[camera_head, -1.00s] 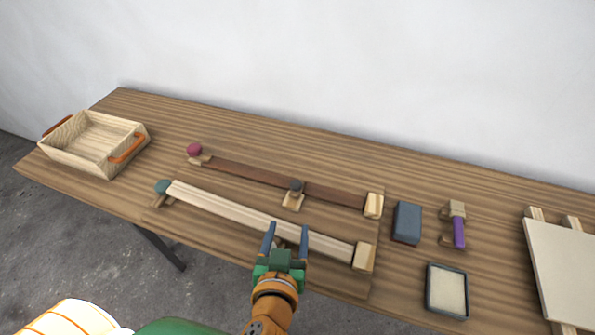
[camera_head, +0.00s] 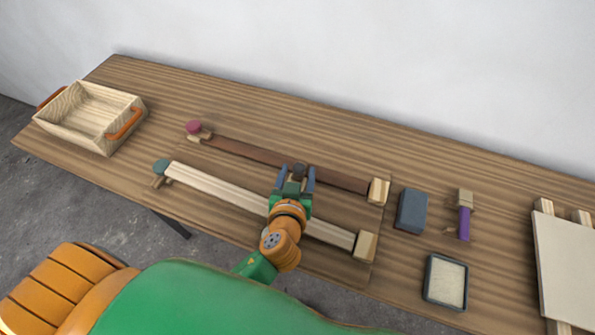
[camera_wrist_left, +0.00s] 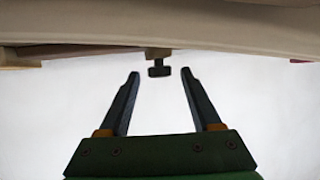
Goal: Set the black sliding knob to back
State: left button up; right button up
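The black knob (camera_head: 299,169) sits on a small slider on the dark brown rail (camera_head: 250,152), a bit right of the rail's middle. In the left wrist view the black knob (camera_wrist_left: 159,71) shows just past and between the fingertips. My left gripper (camera_head: 296,172) is open, with a finger to either side of the knob in the head view; I see no contact. In the wrist view the left gripper (camera_wrist_left: 160,80) has a clear gap between its fingers. The slider's wooden piece is largely hidden behind the gripper. My right gripper is not in view.
A pale rail (camera_head: 215,189) runs in front, partly under my left arm. A red knob (camera_head: 193,127) and a teal knob (camera_head: 161,167) are at the left. A wooden tray (camera_head: 75,138) stands far left. A blue block (camera_head: 411,211), purple-handled tool (camera_head: 464,223) and framed pad (camera_head: 446,281) lie right.

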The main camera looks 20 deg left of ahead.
pick_arm(q)
jog(key=shift+s+r, duration=0.1)
grip_shut()
dwell(1.1)
